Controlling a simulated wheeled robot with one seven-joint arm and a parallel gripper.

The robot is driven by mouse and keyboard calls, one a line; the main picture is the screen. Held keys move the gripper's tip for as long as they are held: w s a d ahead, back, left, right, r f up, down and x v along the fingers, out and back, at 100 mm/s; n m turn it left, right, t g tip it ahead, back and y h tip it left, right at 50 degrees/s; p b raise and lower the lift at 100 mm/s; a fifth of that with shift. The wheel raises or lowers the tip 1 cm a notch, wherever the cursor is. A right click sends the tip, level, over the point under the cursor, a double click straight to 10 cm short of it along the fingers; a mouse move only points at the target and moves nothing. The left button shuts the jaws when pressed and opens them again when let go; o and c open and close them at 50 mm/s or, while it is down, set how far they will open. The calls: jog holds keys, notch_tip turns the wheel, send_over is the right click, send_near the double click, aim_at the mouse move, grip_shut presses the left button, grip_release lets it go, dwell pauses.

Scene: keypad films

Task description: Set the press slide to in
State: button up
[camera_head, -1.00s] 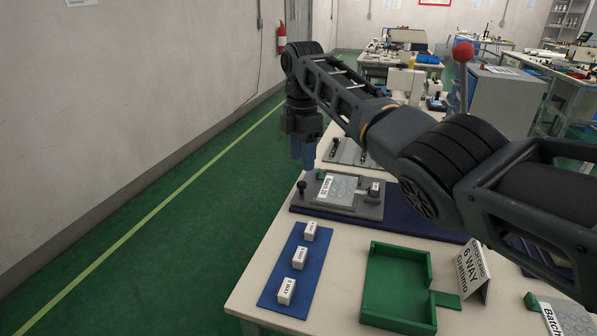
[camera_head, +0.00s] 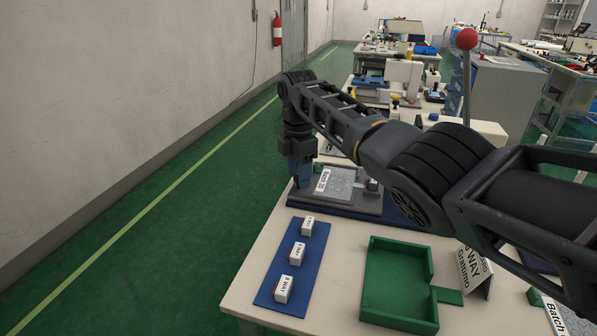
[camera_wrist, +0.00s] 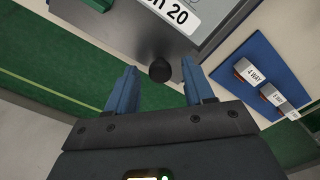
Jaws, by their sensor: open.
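The grey press fixture (camera_head: 345,203) with a "20" label stands on a dark blue base near the far left table edge. In the wrist view its label plate (camera_wrist: 178,12) shows at the top. A round black knob (camera_wrist: 160,70) projects from the fixture's near edge in that view. My gripper (camera_wrist: 158,66) is open, its two blue fingers apart with the knob in the gap between their tips; I cannot tell whether either touches it. In the head view my gripper (camera_head: 300,181) points down at the fixture's left end and hides the knob.
Several white keycap blocks, one of them a white block (camera_head: 284,289), stand on a blue mat (camera_head: 265,298). An open green tray (camera_head: 372,310) and a tented sign (camera_head: 474,272) are to the right. Floor left of the table is clear.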

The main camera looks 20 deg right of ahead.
grip_shut()
dwell(0.4)
